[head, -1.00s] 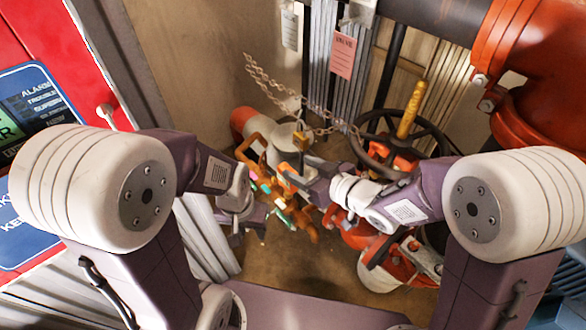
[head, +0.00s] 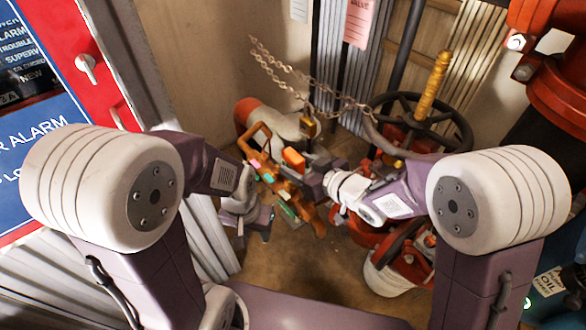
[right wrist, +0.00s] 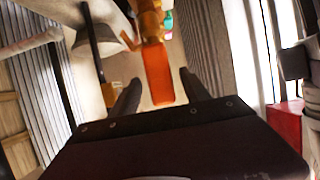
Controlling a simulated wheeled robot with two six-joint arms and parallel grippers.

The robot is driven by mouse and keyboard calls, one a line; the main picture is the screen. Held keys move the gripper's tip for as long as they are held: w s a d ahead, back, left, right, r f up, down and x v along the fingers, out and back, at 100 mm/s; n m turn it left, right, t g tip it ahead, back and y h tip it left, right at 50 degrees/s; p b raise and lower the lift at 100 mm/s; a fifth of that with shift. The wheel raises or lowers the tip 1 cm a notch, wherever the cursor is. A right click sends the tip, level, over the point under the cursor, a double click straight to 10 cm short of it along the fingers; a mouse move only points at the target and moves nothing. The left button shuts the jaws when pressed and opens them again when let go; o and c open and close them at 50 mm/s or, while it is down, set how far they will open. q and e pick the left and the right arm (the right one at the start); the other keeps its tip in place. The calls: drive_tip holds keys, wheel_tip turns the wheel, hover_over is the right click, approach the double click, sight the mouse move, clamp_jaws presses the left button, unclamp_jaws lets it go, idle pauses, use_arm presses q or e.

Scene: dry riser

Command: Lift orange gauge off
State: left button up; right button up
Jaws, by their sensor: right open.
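An orange block (head: 293,160), which looks like the gauge, stands up on an orange assembly with coloured tags (head: 285,190) in the middle of the head view. My right gripper (head: 313,170) is just to its right. In the right wrist view an orange flat piece (right wrist: 158,75) hangs from a yellow-orange part and reaches between the open fingers (right wrist: 160,92), with gaps visible on both sides. My left gripper (head: 256,224) is lower and to the left of the assembly, and its finger opening is not clear.
A chain with a brass padlock (head: 309,127) hangs behind the assembly. A black handwheel (head: 455,125) with a yellow stem and red valve bodies stands to the right. A red alarm panel (head: 95,70) is at the left.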

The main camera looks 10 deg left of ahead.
drive_tip(key=b+x, duration=0.1)
drive_tip(key=x, duration=0.4)
drive_tip(key=shift+a, duration=0.15)
drive_tip(key=shift+r, duration=0.1)
drive_tip(key=shift+c, duration=0.3)
clamp_jaws()
wheel_tip(320, 180, up, 10)
drive_tip(key=p, duration=0.4)
drive_tip(key=shift+s+d, duration=0.25)
drive_tip(key=shift+s, duration=0.55)
drive_tip(key=s+d+b, duration=0.1)
drive_tip(key=s+d, duration=0.1)
drive_tip(key=s, duration=0.5)
drive_tip(key=shift+r+b, duration=0.25)
drive_tip(key=shift+b, duration=0.05)
drive_tip(key=shift+s, duration=0.1)
